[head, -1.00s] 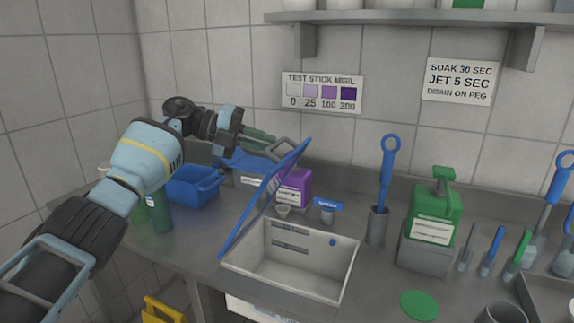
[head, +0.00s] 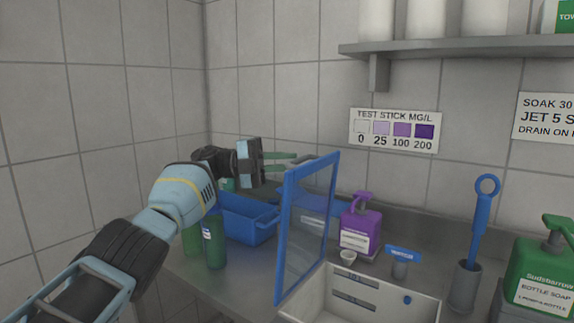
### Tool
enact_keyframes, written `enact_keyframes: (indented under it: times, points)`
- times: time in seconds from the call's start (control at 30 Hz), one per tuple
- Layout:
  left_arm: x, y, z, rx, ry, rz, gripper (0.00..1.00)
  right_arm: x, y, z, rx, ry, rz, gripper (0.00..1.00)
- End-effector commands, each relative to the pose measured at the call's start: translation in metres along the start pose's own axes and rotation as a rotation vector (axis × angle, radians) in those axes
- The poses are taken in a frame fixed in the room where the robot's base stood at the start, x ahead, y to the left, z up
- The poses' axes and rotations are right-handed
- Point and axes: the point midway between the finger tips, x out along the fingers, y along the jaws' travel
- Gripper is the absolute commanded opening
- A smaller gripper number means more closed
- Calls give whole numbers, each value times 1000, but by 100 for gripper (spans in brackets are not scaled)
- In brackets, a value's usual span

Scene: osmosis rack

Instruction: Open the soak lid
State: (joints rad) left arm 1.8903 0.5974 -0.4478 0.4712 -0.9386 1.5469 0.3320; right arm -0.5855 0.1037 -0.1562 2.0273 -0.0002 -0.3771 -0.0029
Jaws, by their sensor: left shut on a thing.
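The soak lid (head: 309,228) is a clear panel in a blue frame. It stands up steeply at the left side of the pale soak box (head: 313,306), whose inside shows open and empty at the bottom edge of the head view. My right gripper is out of view.
A blue tub (head: 246,222) and green bottles (head: 214,243) stand left of the lid. A shelf (head: 450,46) hangs above.

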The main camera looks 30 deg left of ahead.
Motion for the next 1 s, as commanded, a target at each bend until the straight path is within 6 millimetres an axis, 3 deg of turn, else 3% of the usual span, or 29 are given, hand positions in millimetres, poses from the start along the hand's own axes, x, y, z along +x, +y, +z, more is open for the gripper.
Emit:
enact_keyframes:
  times: [0.27,0.3,0.47,1.0]
  points:
    - [0,-2,0,1,-2,-4,0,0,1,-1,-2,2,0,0]
    - [0,-2,0,1,-2,-4,15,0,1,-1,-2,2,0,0]
    - [0,-1,0,1,-2,-2,34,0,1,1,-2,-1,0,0]
    - [0,0,-2,0,1,0,34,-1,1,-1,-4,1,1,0]
